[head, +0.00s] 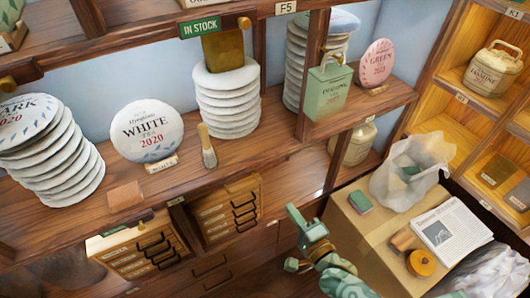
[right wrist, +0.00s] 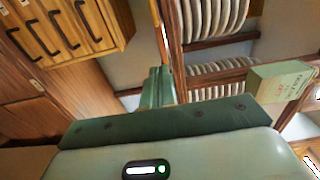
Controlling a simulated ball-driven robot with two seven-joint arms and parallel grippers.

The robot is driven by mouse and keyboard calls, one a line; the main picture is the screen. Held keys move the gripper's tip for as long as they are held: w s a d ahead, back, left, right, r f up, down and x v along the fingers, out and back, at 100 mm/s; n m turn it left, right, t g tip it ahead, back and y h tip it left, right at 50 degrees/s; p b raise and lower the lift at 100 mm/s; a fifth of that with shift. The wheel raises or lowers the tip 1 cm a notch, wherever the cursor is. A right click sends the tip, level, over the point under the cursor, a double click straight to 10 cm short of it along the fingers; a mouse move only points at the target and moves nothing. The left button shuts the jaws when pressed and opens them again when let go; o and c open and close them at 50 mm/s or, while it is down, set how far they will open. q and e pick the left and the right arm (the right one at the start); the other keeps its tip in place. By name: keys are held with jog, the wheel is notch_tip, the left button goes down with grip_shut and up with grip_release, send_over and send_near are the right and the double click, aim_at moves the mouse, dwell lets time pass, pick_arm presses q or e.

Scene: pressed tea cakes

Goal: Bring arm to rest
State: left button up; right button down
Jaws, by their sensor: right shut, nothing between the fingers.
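My right gripper (head: 293,210) is green and shut, with nothing between its fingers. In the head view it stands in front of the lower drawers, left of the cardboard box (head: 345,225), and points up and left. In the right wrist view its closed fingers (right wrist: 156,88) stand upright in the middle, between small drawers and stacked tea cakes. It appears to touch nothing. My left gripper does not show.
Above are stacks of wrapped cakes (head: 228,105), a white tea cake (head: 146,132), a brush (head: 207,147) and a green tin (head: 327,90). Small drawer units (head: 225,212) hang under the shelf. The box bears a plastic bag (head: 410,170), newspaper (head: 455,232) and tape roll (head: 421,263).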

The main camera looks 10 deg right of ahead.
jog(key=s+d+f+n+g+h, duration=0.1)
jog(key=s+d+f+n+g, duration=0.2)
jog(key=f, duration=0.4)
jog(key=s+d+f+n+g+h, duration=0.1)
jog(key=s+f+n+g, duration=0.1)
jog(key=s+f+n, duration=0.35)
jog(key=s+d+f+n+g+h, duration=0.1)
jog(key=s+d+f+n+g, duration=0.15)
jog(key=f+n, duration=0.4)
jog(key=s+d+f+n+g+h+p, duration=0.1)
jog(key=s+f+g, duration=0.3)
jog(key=s, duration=0.9)
jog(key=s+d+f+n+g+h, duration=0.1)
jog(key=s+d+f+n+g, duration=0.1)
jog(key=s+f, duration=0.6)
jog(key=s+d+g, duration=0.1)
jog(key=s+g, duration=0.1)
jog(key=s, duration=0.3)
jog(key=shift+s+f+g+h+p, duration=0.2)
jog(key=shift+f+g+h+p, duration=0.05)
jog(key=shift+g+h+p, duration=0.1)
